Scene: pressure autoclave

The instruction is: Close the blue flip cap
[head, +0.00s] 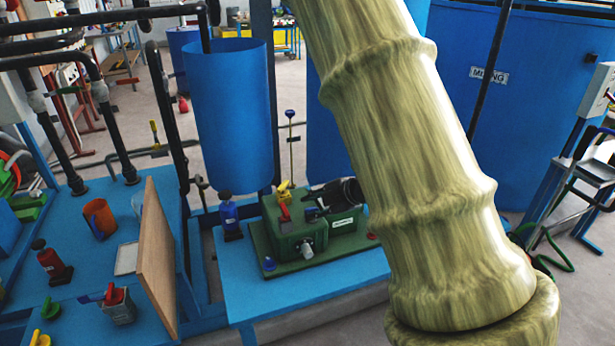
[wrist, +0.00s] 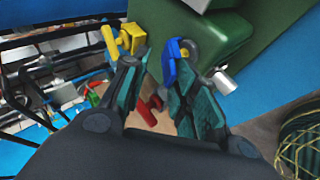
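The blue flip cap (wrist: 171,60) shows in the wrist view as a blue tab beside a grey round piece, on the side of the green housing (wrist: 210,42). In the head view a small blue bit (head: 312,213) by the fingers appears to be the same cap. My gripper (wrist: 158,75) is open, with no object visibly clamped. Its right fingertip is right by the cap, overlapping its lower edge; contact cannot be told. Its left fingertip is near a yellow handle (wrist: 130,38). In the head view my gripper (head: 318,207) is dark and partly hidden behind my arm.
A red handle (head: 284,212) and a silver knob (head: 307,248) are close by on the green machine (head: 345,240). A blue bottle (head: 229,214) stands to its left. A wooden board (head: 157,262) stands upright further left. The front of the blue bench (head: 300,296) is clear.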

